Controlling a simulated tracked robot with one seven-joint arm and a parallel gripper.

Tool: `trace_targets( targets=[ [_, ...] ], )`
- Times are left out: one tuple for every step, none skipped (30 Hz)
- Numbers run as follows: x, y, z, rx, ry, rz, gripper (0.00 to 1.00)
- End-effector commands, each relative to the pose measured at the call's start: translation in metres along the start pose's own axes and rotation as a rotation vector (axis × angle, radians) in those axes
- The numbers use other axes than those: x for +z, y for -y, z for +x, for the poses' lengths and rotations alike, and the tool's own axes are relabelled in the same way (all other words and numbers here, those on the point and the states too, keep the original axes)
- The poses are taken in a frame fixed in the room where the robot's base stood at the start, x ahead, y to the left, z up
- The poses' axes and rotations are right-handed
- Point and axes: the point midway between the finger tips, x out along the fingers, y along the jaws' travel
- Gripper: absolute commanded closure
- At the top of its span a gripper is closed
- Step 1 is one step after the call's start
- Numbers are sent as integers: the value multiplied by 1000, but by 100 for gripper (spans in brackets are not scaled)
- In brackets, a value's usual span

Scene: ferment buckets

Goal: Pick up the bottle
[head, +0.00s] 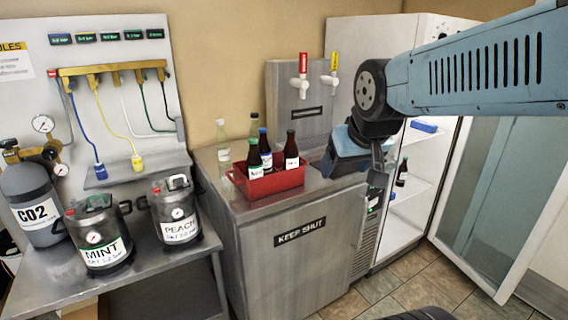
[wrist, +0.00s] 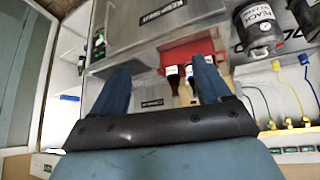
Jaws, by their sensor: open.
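Three dark brown bottles with white labels stand upright in a red crate (head: 277,184) on the steel counter. One has a green cap (head: 254,160), one a blue cap (head: 265,150) and one a dark cap (head: 291,151). Another dark bottle (head: 402,173) stands on a shelf in the open fridge. In the wrist view, the crate (wrist: 205,47) and bottles (wrist: 172,73) appear upside down, beyond and partly between the fingers. My gripper (wrist: 163,88) is open and holds nothing. In the head view it hangs right of the crate, its fingertips mostly hidden.
The fridge door (head: 500,200) stands open at right. MINT (head: 104,246) and PEACH (head: 178,220) kegs and a CO2 cylinder (head: 37,208) are at left. The counter's front part is clear.

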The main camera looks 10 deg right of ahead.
Motion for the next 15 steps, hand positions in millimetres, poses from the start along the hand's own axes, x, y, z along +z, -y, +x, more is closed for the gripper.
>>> trace_targets(
  targets=[
    [-12, -2, 15, 7, -22, -4, 18],
    [-20, -3, 23, 11, -43, -7, 15],
    [-31, -4, 34, 16, -72, -11, 12],
    [-39, -4, 42, 19, -92, -15, 9],
    [-46, -5, 50, 21, -113, -18, 8],
    [-56, -6, 61, 24, -141, -24, 8],
    [-63, -6, 69, 26, -163, -29, 8],
    [-69, -7, 77, 27, -183, -33, 8],
    [-78, -8, 88, 28, -211, -37, 8],
    [-84, -8, 96, 29, -233, -41, 8],
    [-90, -9, 103, 29, -253, -44, 8],
    [-98, -9, 114, 28, -282, -50, 8],
    [-103, -9, 121, 28, -303, -54, 8],
    [-108, -9, 129, 26, -325, -58, 8],
    [-115, -10, 139, 24, -353, -62, 8]
  ],
)
